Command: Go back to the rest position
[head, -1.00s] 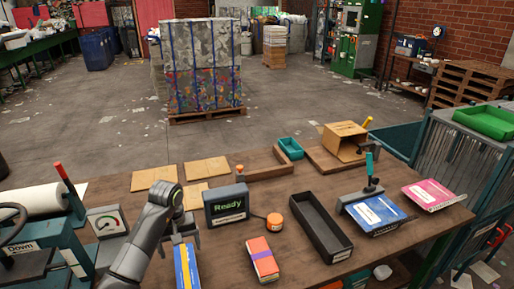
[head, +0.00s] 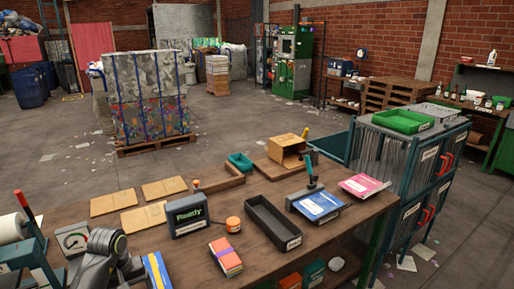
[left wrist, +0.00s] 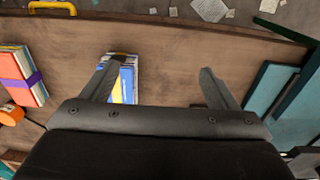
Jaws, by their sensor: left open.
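My left gripper (left wrist: 157,88) is open and empty in the left wrist view, its two fingers spread apart above the brown bench (left wrist: 190,60). A blue and yellow bundle (left wrist: 127,82) lies on the bench, partly hidden behind one finger; it is not held. In the head view my left arm is low at the left, beside the same bundle (head: 156,270). My right gripper is in neither view.
An orange bundle with a purple band (head: 226,258), a dark "Ready" display (head: 187,216), an orange puck (head: 233,224) and a long black tray (head: 272,222) stand on the bench.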

